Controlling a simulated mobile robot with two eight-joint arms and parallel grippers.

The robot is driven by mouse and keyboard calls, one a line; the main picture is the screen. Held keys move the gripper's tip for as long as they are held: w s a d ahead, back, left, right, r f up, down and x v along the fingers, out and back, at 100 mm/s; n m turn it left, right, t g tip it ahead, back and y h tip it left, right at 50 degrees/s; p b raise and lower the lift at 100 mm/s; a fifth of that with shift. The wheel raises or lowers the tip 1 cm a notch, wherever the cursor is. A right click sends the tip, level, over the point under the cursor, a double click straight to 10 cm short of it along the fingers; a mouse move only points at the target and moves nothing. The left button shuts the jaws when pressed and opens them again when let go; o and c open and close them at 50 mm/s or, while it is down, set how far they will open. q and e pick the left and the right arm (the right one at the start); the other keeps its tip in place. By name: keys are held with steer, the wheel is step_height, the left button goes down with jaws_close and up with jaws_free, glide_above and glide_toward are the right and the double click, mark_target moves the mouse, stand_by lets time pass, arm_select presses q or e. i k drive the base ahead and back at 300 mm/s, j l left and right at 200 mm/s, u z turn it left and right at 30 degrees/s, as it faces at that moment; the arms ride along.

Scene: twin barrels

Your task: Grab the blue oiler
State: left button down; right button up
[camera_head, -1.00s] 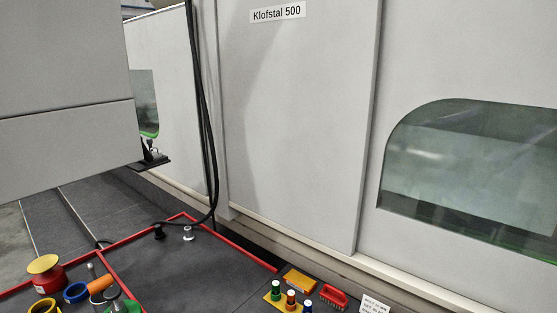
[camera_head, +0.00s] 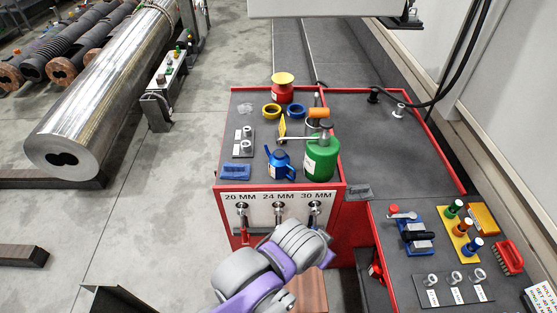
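The blue oiler (camera_head: 279,163) stands on the dark top of the red-edged cabinet, near its front edge, with its spout pointing up. A bigger green can (camera_head: 321,158) stands close to its right. One of my arms, grey and purple, reaches up from the bottom of the head view, in front of the cabinet and below the oiler. My other arm is not in view.
A red pot with a yellow top (camera_head: 283,90), yellow and blue rings and a blue brush-like block (camera_head: 235,171) share the cabinet top. Tools hang on the front panel (camera_head: 262,215). A lower bench (camera_head: 440,265) at right holds small parts.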

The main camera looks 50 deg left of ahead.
mark_target(280, 166)
steer(key=u, duration=1.65)
steer(key=j+u, duration=0.2)
steer(key=j, duration=0.25)
steer(key=i+j+u, duration=0.15)
steer(key=j, duration=0.25)
steer(key=i+j+u, duration=0.2)
steer(key=i+j, duration=0.1)
steer(key=j, duration=0.05)
